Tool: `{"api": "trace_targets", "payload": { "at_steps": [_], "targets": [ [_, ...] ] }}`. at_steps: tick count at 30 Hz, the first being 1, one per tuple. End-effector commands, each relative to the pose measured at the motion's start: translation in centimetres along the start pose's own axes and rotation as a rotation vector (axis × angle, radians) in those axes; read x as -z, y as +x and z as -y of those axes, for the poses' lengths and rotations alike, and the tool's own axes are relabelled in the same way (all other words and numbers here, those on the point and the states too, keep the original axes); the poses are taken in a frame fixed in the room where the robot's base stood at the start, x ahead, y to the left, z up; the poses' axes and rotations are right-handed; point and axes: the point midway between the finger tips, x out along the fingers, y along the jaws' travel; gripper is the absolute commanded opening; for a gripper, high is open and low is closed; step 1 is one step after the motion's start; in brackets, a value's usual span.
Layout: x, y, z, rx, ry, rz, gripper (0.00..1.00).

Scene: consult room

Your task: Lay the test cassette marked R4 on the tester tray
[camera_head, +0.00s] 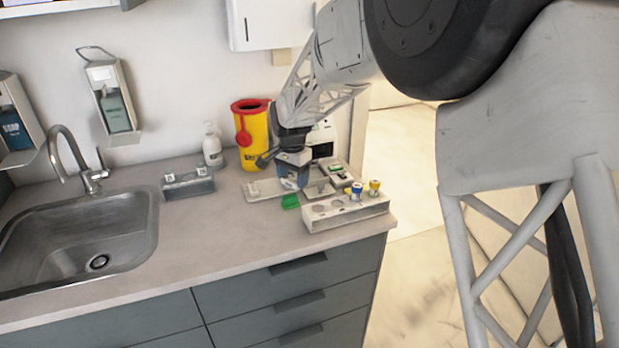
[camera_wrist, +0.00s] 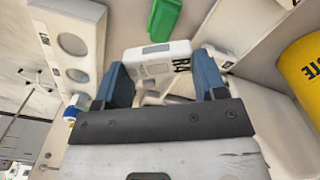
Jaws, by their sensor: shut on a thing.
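My gripper (camera_head: 292,183) is shut on a white test cassette (camera_wrist: 155,55), held between its blue fingers in the wrist view (camera_wrist: 160,80). The marking R4 reads on the cassette's right part. In the head view the gripper hides most of the cassette. The gripper is over a pale, shallow tray (camera_head: 262,194) on the counter near the back wall. I cannot tell whether the cassette touches the tray. The white tester (camera_head: 322,138) with a dark front panel stands behind the gripper, partly hidden by the arm.
A white rack (camera_head: 345,218) with capped tubes stands at the front right, near the counter edge. A green item (camera_head: 290,201) lies beside it. A yellow bin (camera_head: 252,150) stands at the back. A grey holder (camera_head: 187,187) is at left, near the sink (camera_head: 75,240).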

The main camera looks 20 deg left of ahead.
Motion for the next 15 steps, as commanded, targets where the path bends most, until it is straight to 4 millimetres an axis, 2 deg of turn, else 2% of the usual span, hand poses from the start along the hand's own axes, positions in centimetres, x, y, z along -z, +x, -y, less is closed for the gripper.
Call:
{"api": "trace_targets", "payload": {
  "at_steps": [15],
  "targets": [
    [6.5, -1.8, 1.7, 0.000, -0.512, 0.000, 0.42]
  ]
}}
